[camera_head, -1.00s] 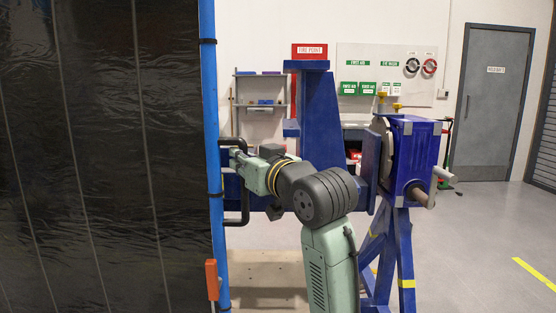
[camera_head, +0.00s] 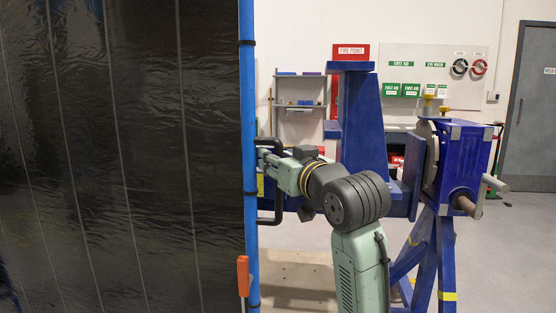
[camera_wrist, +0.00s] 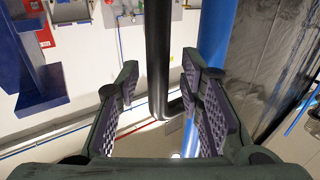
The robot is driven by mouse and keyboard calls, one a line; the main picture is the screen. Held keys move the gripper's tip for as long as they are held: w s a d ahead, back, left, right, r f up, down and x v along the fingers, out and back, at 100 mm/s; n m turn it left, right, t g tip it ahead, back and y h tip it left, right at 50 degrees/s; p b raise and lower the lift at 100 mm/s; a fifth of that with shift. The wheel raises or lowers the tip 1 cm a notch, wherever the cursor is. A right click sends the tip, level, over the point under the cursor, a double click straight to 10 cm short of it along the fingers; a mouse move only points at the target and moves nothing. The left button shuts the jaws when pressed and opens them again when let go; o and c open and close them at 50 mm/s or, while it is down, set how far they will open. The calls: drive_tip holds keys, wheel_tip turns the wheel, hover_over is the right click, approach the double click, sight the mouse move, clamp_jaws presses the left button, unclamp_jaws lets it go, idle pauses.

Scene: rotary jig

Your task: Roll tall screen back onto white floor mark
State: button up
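The tall screen (camera_head: 120,150) is a dark, wrinkled curtain on a blue frame. It fills the left of the head view, with its upright blue post (camera_head: 248,100) at its right edge. A black bar handle (camera_head: 277,214) sticks out from this post; its bar also shows in the wrist view (camera_wrist: 158,60). My gripper (camera_head: 268,160) is at the upper part of the handle. In the wrist view my gripper (camera_wrist: 160,78) has its fingers apart, with the bar seen between them and gaps on both sides. I cannot make out the white floor mark.
A blue rotary jig (camera_head: 462,165) on blue legs stands right of my arm, with a tall blue upright (camera_head: 362,120) behind. A pale board (camera_head: 295,275) lies on the floor. Grey floor is open at the right.

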drive_tip(key=shift+d, duration=0.1)
drive_tip(key=v, duration=1.2)
